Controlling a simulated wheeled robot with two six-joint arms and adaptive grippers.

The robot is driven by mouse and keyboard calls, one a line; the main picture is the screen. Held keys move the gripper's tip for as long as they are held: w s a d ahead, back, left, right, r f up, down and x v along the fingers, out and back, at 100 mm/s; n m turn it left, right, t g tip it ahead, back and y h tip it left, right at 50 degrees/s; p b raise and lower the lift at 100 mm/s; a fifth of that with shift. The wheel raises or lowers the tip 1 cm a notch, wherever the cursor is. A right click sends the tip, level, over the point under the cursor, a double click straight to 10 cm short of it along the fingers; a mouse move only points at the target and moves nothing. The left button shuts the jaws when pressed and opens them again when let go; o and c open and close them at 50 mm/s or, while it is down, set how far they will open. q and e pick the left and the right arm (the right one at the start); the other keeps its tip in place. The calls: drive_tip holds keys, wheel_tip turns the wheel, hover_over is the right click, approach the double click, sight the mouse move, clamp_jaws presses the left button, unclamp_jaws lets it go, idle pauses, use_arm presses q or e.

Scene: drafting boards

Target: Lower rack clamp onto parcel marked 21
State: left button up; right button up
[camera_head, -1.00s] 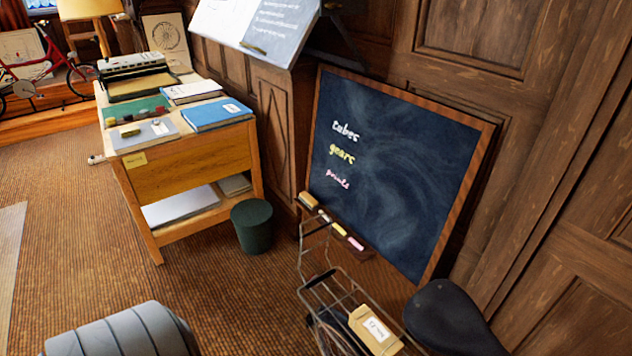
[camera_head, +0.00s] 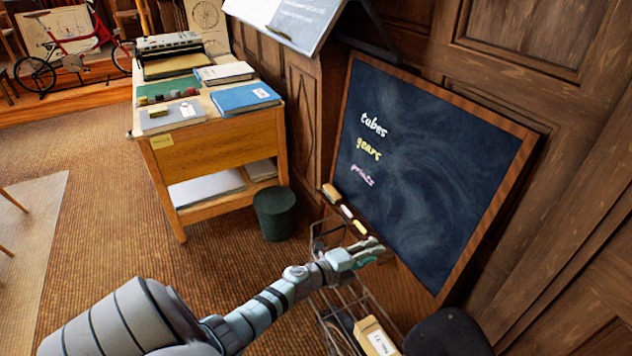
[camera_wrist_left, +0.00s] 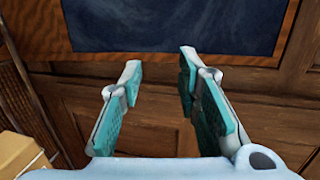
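A tan parcel (camera_head: 374,338) with a white label lies on a wire rack (camera_head: 330,318) at the bottom of the head view; I cannot read its number. It also shows at the lower left of the left wrist view (camera_wrist_left: 22,155). A thin wire loop (camera_head: 314,240), which looks like the rack clamp, stands raised at the rack's far end, partly hidden by my arm. My left gripper (camera_head: 382,249) is above the rack, beyond the parcel and before the chalkboard. In the left wrist view its fingers (camera_wrist_left: 160,62) are apart with nothing between them. My right gripper is out of view.
A chalkboard (camera_head: 430,170) with a chalk ledge stands just behind the rack. A dark saddle (camera_head: 447,335) is right of the parcel. A dark green bin (camera_head: 275,213) and a wooden desk (camera_head: 215,147) stand to the left. The carpet at left is mostly clear.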

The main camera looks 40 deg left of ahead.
use_arm(q)
drive_tip(key=w+d+r+m+g+h, duration=0.1)
drive_tip(key=w+r+m+g+h, duration=0.3)
drive_tip(key=r+m, duration=0.55)
drive_tip(key=s+a+r+m+g+y, duration=0.1)
drive_tip(key=s+a+m+g+y, duration=0.1)
drive_tip(key=a, duration=0.3)
drive_tip(key=s+a+m+g+y, duration=0.2)
drive_tip(key=s+a+m+g, duration=0.1)
drive_tip(key=a, duration=0.3)
drive_tip(key=s+a+r+m+g+y, duration=0.1)
drive_tip(key=s+a+m+g+y, duration=0.1)
drive_tip(key=a, duration=0.4)
drive_tip(key=shift+s+a+r+m+g, duration=0.1)
drive_tip(key=shift+s+r+m+g, duration=0.15)
drive_tip(key=shift+m, duration=0.35)
drive_tip(key=shift+s+a+r+m+g, duration=0.1)
drive_tip(key=shift+s+m+g, duration=0.2)
drive_tip(key=shift+m, duration=0.25)
drive_tip(key=shift+d, duration=0.15)
drive_tip(key=shift+w+f, duration=0.1)
drive_tip(key=shift+w, duration=0.05)
